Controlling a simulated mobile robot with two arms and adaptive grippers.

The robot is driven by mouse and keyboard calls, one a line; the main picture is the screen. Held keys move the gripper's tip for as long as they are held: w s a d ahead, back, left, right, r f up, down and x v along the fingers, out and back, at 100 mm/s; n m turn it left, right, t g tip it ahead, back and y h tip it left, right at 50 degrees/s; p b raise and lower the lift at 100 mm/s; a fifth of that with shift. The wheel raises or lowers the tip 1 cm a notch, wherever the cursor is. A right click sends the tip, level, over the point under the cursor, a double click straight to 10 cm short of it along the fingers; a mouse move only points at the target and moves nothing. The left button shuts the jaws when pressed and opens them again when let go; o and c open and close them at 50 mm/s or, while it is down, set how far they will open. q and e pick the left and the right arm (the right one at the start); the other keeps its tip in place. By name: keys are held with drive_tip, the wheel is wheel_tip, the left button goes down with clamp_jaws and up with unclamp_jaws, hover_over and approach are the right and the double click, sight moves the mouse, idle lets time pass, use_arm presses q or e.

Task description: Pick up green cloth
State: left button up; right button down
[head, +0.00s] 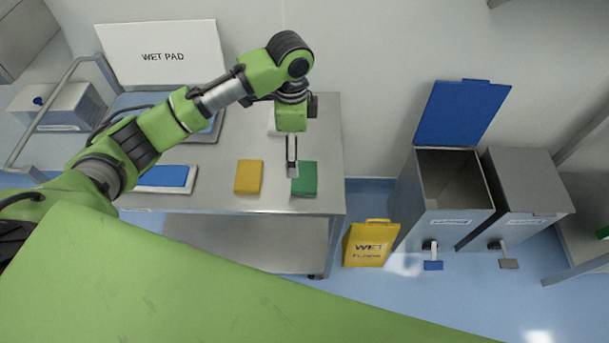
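The green cloth (308,178) is a folded rectangle lying on the metal table, near its right front corner. My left gripper (292,171) points down over the cloth's left edge and hides part of it. Its fingers look close together, but I cannot tell whether they are open or shut, or whether they touch the cloth. My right gripper is not in view.
A yellow cloth (248,177) lies left of the green one on the metal table (215,201). A blue pad in a tray (162,177) is farther left. A yellow wet-floor sign (368,245) and an open-lidded bin (445,215) stand on the right.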

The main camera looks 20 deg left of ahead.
use_arm(q)
hover_over(304, 177)
drive_tip(key=a, duration=0.3)
drive_tip(key=f, duration=0.4)
drive_tip(key=shift+w+d+f, duration=0.15)
drive_tip(key=shift+w+f, duration=0.15)
drive_tip(key=shift+w, duration=0.05)
drive_tip(key=f, duration=0.1)
drive_tip(key=f+p, duration=0.1)
drive_tip(key=f, duration=0.1)
drive_tip(key=f+p, duration=0.1)
drive_tip(key=f, duration=0.1)
drive_tip(key=shift+s+d, duration=0.35)
drive_tip(key=shift+f, duration=0.15)
drive_tip(key=c, duration=1.1)
